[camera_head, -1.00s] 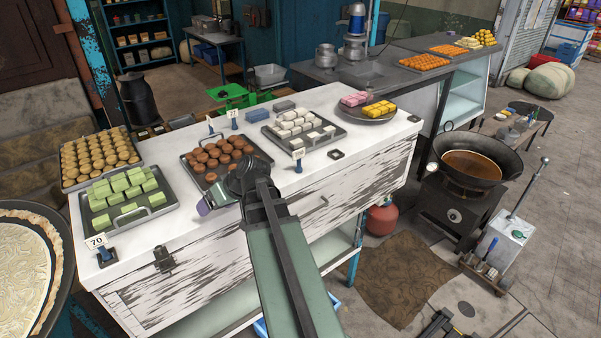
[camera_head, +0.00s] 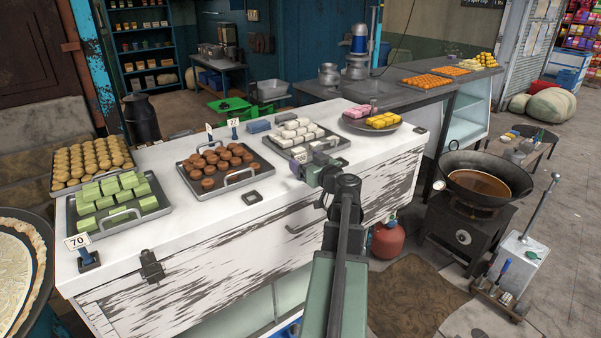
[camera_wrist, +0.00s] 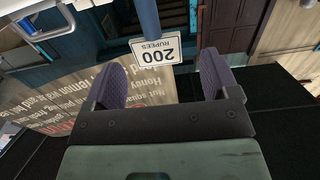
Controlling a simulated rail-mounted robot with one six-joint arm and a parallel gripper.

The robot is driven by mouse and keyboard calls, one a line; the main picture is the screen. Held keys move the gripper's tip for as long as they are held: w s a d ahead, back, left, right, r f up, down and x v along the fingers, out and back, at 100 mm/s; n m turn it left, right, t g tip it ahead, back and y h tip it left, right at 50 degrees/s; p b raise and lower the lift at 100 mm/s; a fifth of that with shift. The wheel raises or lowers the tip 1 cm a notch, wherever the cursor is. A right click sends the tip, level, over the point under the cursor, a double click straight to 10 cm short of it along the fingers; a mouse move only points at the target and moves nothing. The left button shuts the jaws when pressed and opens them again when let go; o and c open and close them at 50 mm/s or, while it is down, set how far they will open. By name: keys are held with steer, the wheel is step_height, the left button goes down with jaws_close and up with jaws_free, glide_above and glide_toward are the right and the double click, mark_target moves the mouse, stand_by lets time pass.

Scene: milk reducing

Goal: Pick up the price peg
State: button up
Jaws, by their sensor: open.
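A price peg with a white card reading 200 rupees (camera_wrist: 156,50) shows upside down in the wrist view, on a blue post (camera_wrist: 147,18). In the head view its card (camera_head: 299,154) stands at the front of the tray of white sweets (camera_head: 343,143), and my gripper hides most of the post. My gripper (camera_head: 308,168) is open at the counter's front edge, beside this peg. In the wrist view the card lies in line with the gap between my purple fingers (camera_wrist: 162,82); I cannot tell how deep it sits between them. Nothing is gripped.
Another price peg reading 70 (camera_head: 85,252) stands at the front left, and others (camera_head: 233,127) stand at the back. Trays of brown sweets (camera_head: 225,180) and green sweets (camera_head: 150,215) lie to the left. A wok (camera_head: 480,185) stands at right.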

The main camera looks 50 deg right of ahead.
mark_target(301, 158)
steer(key=x, duration=0.5)
steer(key=shift+w+d, duration=0.1)
steer(key=shift+d, duration=0.05)
steer(key=c, duration=1)
